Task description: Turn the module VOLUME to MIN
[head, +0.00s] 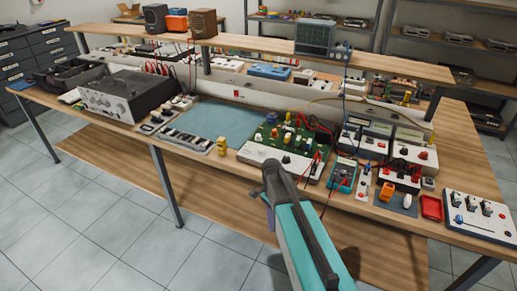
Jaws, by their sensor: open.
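A green circuit board module (290,137) with a pale front panel (258,155) sits at the bench's front edge, near the middle. A dark knob (286,160) stands on that panel. Labels are too small to read, so I cannot tell which knob is VOLUME or where it points. My gripper (273,166) is at the end of my teal arm, seen from behind, at the front of this panel. It appears close below the dark knob; contact cannot be made out. Its jaws are open, and nothing shows held. My arm hides part of the panel's lower edge.
A yellow object (221,146) is left of the module. A multimeter (343,176), power units (413,152) and a white control panel (480,214) crowd the right. Red leads hang nearby.

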